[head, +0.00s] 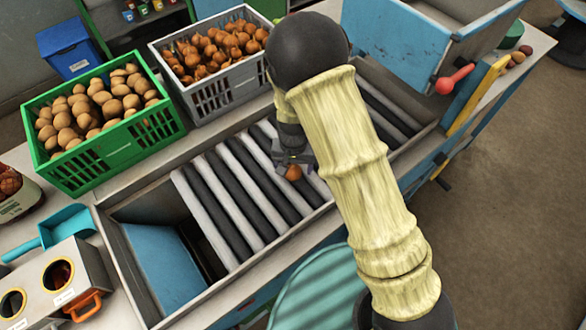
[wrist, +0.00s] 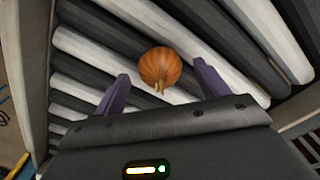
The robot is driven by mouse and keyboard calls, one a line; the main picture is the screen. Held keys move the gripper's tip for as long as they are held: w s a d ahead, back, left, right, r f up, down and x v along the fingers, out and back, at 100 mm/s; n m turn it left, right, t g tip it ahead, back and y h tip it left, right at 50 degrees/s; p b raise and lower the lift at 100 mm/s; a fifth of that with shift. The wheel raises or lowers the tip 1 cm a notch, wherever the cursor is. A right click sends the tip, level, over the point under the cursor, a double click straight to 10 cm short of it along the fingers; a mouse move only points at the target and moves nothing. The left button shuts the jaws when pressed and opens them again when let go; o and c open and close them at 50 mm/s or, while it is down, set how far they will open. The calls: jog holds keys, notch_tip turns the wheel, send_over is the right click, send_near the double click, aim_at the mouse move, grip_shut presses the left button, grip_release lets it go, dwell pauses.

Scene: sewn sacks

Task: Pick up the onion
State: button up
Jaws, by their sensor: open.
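A single orange-brown onion (head: 293,172) lies on the grey and black roller bed (head: 228,205), below my gripper (head: 291,160) in the head view. In the wrist view the onion (wrist: 160,67) sits beyond the fingertips and roughly centred between them, its stalk end towards the gripper. My gripper (wrist: 163,85) is open, with its two purple fingers apart and nothing between them. The onion appears apart from both fingers. My arm hides part of the roller bed in the head view.
A grey crate of onions (head: 222,90) and a green crate of potatoes (head: 62,165) stand behind the rollers. A blue hopper (head: 395,40) with a red-knobbed lever (head: 455,79) is at the right. A raised metal frame borders the rollers; the rollers left of the onion are clear.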

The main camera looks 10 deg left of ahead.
jog(key=shift+f, duration=0.8)
jog(key=c, duration=1.1)
jog(key=shift+o, duration=0.2)
jog(key=shift+r, duration=0.1)
